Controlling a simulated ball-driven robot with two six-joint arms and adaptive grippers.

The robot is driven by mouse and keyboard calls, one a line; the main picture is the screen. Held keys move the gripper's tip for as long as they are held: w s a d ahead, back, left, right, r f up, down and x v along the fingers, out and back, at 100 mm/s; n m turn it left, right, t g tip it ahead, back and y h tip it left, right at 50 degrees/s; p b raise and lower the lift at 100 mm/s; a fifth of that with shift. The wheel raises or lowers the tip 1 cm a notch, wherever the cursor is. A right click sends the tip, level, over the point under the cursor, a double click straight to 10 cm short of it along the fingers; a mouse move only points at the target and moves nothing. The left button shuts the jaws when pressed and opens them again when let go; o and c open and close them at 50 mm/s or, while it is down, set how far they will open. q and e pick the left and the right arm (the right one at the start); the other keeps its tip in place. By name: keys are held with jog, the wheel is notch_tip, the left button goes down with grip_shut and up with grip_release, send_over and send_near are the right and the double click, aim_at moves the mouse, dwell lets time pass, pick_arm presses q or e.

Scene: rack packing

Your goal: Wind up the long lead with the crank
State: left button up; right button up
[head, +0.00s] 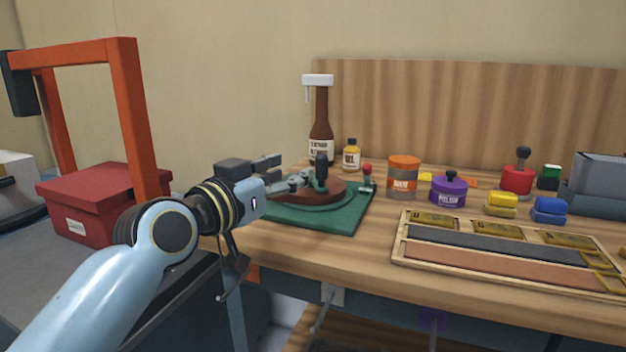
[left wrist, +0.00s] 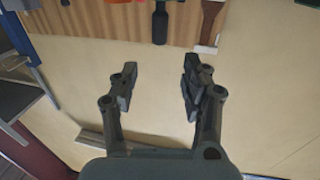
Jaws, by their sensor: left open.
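A green base (head: 345,216) lies on the table and carries a round brown reel (head: 342,190). A dark green upright crank handle (head: 321,168) stands on the reel. In the left wrist view a dark upside-down handle shape (left wrist: 160,26), apparently the crank handle, lies beyond the fingers. My left gripper (head: 292,168) is just left of the crank handle, its fingers pointing towards it. In the left wrist view my left gripper (left wrist: 160,82) is open with nothing between its fingertips. I cannot make out the long lead. My right gripper is out of view.
A red-topped peg (head: 367,172) stands at the base's right edge. Behind are a brown bottle (head: 321,120) and a small yellow bottle (head: 351,157). To the right are an orange-lidded jar (head: 403,178), a purple tin (head: 447,190) and a framed tray (head: 400,254). The front table strip is clear.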

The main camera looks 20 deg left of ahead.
aim_at(318, 159)
pick_arm(q)
jog(key=x, duration=0.9)
jog(key=shift+w, duration=0.2)
jog(key=shift+w+d, duration=0.2)
jog(key=shift+w, duration=0.5)
jog(key=shift+c, duration=0.6)
jog(key=shift+f, duration=0.1)
grip_shut()
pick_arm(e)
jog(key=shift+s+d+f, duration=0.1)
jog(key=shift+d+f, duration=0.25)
pick_arm(q)
jog(key=shift+w+f, duration=0.15)
jog(key=shift+f, duration=0.05)
